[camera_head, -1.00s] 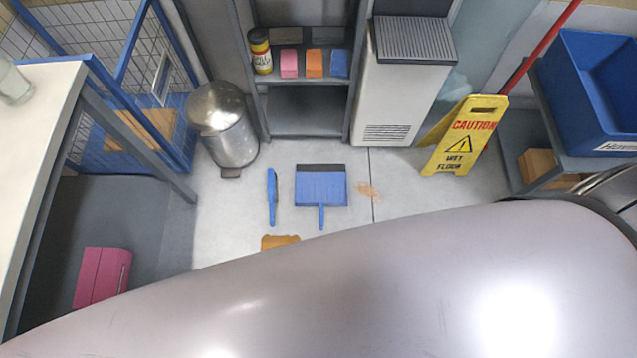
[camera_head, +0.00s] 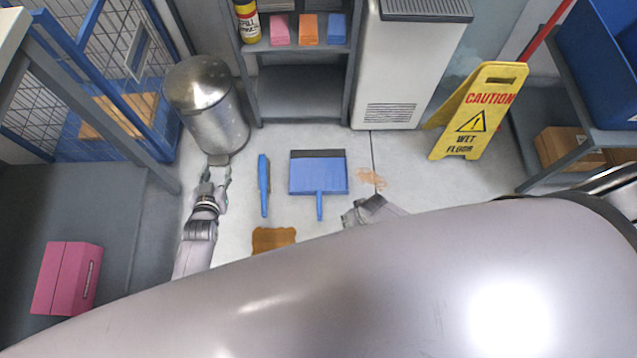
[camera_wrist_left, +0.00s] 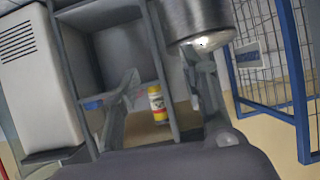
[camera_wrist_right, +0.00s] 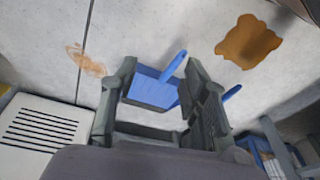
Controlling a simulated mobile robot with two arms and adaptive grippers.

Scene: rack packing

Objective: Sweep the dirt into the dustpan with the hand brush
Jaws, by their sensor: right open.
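The blue dustpan (camera_head: 318,174) lies on the floor, its dark edge toward the shelf and its handle toward me. The blue hand brush (camera_head: 264,186) lies to its left, apart from it. A light orange-brown dirt smear (camera_head: 371,178) is right of the dustpan. My left gripper (camera_head: 215,176) is open and empty, left of the brush, near the bin. My right gripper (camera_head: 352,214) is at the lower right of the dustpan, partly hidden by my body. In the right wrist view its open fingers (camera_wrist_right: 160,98) frame the dustpan (camera_wrist_right: 152,90); the brush (camera_wrist_right: 232,93) shows partly beyond one finger.
A brown wavy-edged patch (camera_head: 273,239) lies on the floor nearer me. A metal pedal bin (camera_head: 208,105) stands behind my left gripper. A yellow wet-floor sign (camera_head: 477,112) stands at the right. A shelf unit (camera_head: 300,93) and a white cabinet (camera_head: 405,70) stand behind.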

